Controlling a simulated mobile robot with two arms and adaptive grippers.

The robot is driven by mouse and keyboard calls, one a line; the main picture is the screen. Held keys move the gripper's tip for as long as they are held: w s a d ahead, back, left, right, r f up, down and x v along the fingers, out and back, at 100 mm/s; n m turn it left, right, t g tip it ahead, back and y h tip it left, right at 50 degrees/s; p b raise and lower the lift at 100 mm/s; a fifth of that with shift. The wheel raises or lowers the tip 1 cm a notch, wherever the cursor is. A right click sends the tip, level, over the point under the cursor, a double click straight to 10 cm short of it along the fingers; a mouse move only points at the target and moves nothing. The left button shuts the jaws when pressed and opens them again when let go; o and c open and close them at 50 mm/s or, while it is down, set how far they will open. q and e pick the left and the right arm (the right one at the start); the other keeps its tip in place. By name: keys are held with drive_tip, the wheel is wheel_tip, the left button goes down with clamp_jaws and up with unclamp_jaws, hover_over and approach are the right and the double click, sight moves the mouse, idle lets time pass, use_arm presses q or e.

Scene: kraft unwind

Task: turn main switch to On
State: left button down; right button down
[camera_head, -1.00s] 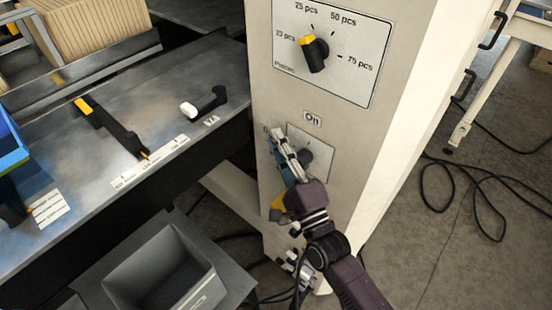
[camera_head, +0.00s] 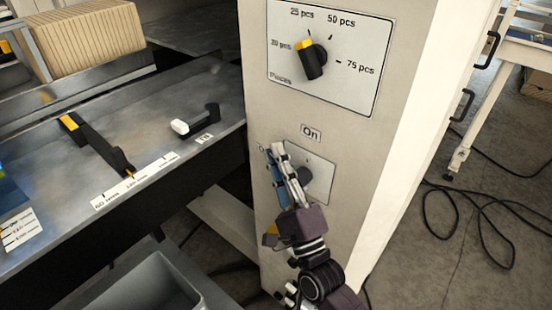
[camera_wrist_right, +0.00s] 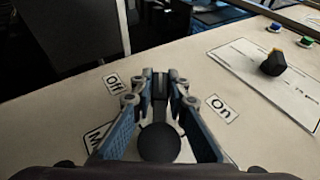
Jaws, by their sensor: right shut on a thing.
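The main switch is a dark round knob (camera_head: 306,180) on a pale plate on the machine's front panel. It also shows low in the right wrist view (camera_wrist_right: 160,145). The "On" label (camera_head: 310,132) is just above the plate. In the wrist view the "On" label (camera_wrist_right: 221,108) lies right of the fingertips and the "Off" label (camera_wrist_right: 113,83) lies left. My right gripper (camera_head: 276,150) is shut on the main switch's handle (camera_wrist_right: 160,86), which points between the two labels. The fingers hide part of the switch in the head view. My left gripper is not in view.
A piece-count dial (camera_head: 312,60) sits above on the same panel. At left are a metal table (camera_head: 55,140) with a black lever (camera_head: 95,145), a white-tipped handle (camera_head: 195,122), and a grey bin (camera_head: 150,285) below. Cables (camera_head: 480,215) lie on the floor at right.

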drive_tip(key=c, duration=1.9)
unclamp_jaws()
drive_tip(key=v, duration=1.2)
drive_tip(key=shift+c, duration=0.6)
